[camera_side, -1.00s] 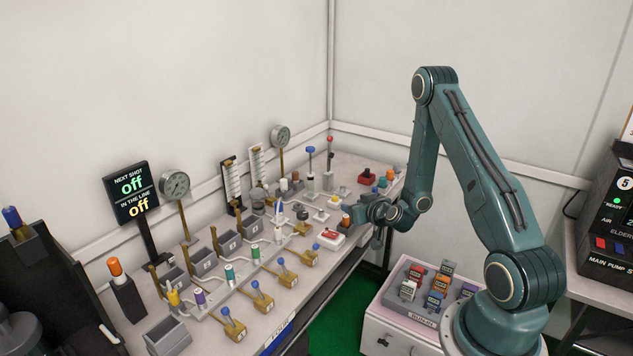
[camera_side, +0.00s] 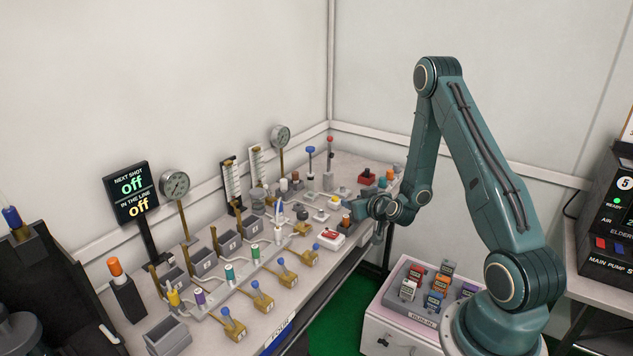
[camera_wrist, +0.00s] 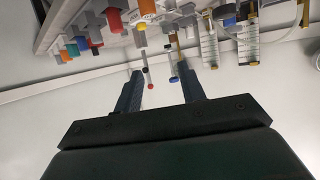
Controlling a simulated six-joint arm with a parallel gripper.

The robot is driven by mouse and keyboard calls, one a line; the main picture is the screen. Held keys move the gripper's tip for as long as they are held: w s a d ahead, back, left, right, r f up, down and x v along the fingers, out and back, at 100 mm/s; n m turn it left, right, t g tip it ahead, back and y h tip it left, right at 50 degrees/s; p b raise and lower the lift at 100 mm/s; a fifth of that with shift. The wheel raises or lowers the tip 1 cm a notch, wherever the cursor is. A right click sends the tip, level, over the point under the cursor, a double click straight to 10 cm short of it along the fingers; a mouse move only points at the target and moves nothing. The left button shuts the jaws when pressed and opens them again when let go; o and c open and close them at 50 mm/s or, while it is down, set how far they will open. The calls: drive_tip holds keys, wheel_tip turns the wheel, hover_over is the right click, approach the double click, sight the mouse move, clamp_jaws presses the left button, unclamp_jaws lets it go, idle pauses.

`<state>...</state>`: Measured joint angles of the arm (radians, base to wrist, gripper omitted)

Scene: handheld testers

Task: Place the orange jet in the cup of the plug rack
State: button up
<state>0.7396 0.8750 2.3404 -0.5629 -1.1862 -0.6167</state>
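My gripper (camera_wrist: 160,82) is open and empty in the wrist view, its two dark fingers apart. In the side view my gripper (camera_side: 354,210) is over the right part of the bench, beside a small orange-topped piece (camera_side: 346,221); its fingertips are hard to make out there. Small coloured pieces stand at the far right end of the bench; an orange one (camera_side: 389,174) is among them. I cannot tell which orange piece is the jet, or pick out the rack's cup.
Two upright levers with a blue knob (camera_side: 310,149) and a red knob (camera_side: 330,139) stand at the back. Several grey bins and brass valves fill the bench's left part. A tray (camera_side: 408,314) of coloured blocks sits on the cabinet below. A red-and-white box (camera_side: 330,238) lies near the front edge.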

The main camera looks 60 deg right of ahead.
drive_tip(key=a+r+n+g+y, duration=0.2)
drive_tip(key=a+r+n+y, duration=0.45)
drive_tip(key=a+r, duration=1.15)
drive_tip(key=s+a+r+g, duration=0.1)
drive_tip(key=s+a+r, duration=0.1)
drive_tip(key=s, duration=0.5)
drive_tip(key=s+a+r+g, duration=0.1)
drive_tip(key=s+a+r, duration=0.2)
drive_tip(key=s, duration=0.5)
drive_tip(key=s+a+r+g, duration=0.2)
drive_tip(key=s+a, duration=0.2)
drive_tip(key=s, duration=0.4)
drive_tip(key=shift+a+r, duration=0.15)
drive_tip(key=shift+a, duration=0.1)
drive_tip(key=shift+m, duration=0.25)
